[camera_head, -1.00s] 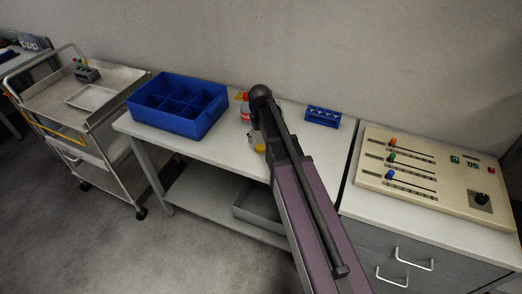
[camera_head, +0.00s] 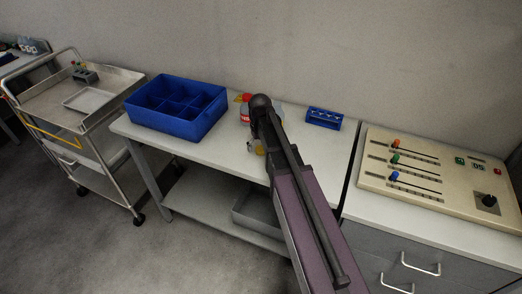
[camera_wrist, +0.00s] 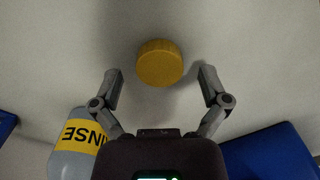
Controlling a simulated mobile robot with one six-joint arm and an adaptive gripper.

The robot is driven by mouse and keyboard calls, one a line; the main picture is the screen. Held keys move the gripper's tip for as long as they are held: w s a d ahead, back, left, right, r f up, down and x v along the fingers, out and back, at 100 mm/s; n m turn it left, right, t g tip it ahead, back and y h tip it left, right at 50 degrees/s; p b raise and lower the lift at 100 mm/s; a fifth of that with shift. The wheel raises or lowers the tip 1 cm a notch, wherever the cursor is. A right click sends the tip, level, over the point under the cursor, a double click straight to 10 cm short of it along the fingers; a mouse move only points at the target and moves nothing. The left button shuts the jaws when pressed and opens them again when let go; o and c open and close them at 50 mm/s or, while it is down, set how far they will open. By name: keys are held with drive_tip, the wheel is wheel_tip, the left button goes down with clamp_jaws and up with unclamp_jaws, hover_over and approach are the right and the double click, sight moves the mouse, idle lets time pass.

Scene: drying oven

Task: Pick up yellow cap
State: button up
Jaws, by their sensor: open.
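The yellow cap (camera_wrist: 160,63) is a round, ridged lid on the white tabletop. In the wrist view it lies between and slightly beyond the fingertips of my gripper (camera_wrist: 160,74). The fingers are spread apart with nothing held, and gaps show on both sides of the cap.
A bottle with a yellow label (camera_wrist: 80,135) stands close to the left finger in the wrist view. A divided blue bin (camera_head: 178,106) is on the table's left, and a blue rack (camera_head: 324,118) is at the back right. A control panel (camera_head: 440,172) is farther right.

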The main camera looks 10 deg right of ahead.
sight(260, 148)
drive_tip(key=c, duration=0.8)
drive_tip(key=shift+r, duration=0.1)
wheel_tip(260, 148, up, 3)
drive_tip(key=p, duration=0.3)
drive_tip(key=shift+r, duration=0.15)
drive_tip(key=shift+s+r+p, duration=0.2)
drive_tip(key=shift+r+p, duration=0.1)
drive_tip(key=shift+p, duration=0.25)
drive_tip(key=s, duration=1)
drive_tip(key=s+a+r+p, duration=0.1)
drive_tip(key=s, duration=0.4)
drive_tip(key=shift+s, duration=0.3)
drive_tip(key=shift+a, duration=0.1)
